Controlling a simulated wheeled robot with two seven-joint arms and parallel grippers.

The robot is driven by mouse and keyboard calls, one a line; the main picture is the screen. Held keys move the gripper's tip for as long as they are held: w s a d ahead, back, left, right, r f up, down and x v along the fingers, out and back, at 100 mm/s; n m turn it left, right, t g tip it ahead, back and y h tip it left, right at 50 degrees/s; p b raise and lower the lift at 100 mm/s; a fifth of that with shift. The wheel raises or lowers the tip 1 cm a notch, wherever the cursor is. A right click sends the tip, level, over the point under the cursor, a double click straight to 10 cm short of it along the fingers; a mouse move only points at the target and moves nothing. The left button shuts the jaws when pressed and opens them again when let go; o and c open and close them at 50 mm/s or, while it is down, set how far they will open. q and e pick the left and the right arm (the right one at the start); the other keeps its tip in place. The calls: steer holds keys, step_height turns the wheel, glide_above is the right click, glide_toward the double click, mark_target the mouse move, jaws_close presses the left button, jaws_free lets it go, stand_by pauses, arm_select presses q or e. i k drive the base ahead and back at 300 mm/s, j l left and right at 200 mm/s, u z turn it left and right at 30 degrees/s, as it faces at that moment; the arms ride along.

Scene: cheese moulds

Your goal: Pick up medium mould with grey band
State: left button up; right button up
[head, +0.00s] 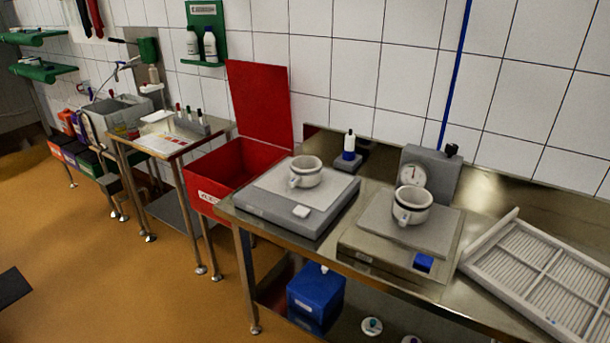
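A white cup-shaped mould (306,178) with a side handle and a greyish band near its rim stands upright on the left grey plate (277,216). A second, similar white mould (409,215) with a darker-looking band stands upright on the right plate (375,238), in front of a round dial. At this distance I cannot be sure of the band colours or which size each mould is. Neither of my grippers is in view, and nothing touches either mould.
Both plates rest on a steel table (331,221). A white slatted rack (555,275) lies at its right end. Behind are a dial gauge (414,174) and a small bottle on a base (348,155). An open red bin (206,197) adjoins the left.

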mark_target(303, 175)
steer(key=i+j, duration=0.1)
steer(key=j, duration=0.35)
steer(key=i+j, duration=0.1)
steer(key=j, duration=0.35)
steer(key=i+j, duration=0.15)
steer(key=j, duration=0.3)
steer(key=i+j, duration=0.1)
steer(key=j, duration=0.35)
steer(key=i+j, duration=0.1)
steer(key=j, duration=0.35)
steer(key=i+j, duration=0.1)
steer(key=j, duration=0.35)
steer(key=i+j, duration=0.15)
steer(key=j, duration=0.3)
steer(key=i+j, duration=0.1)
steer(key=j, duration=0.35)
steer(key=z, duration=1.6)
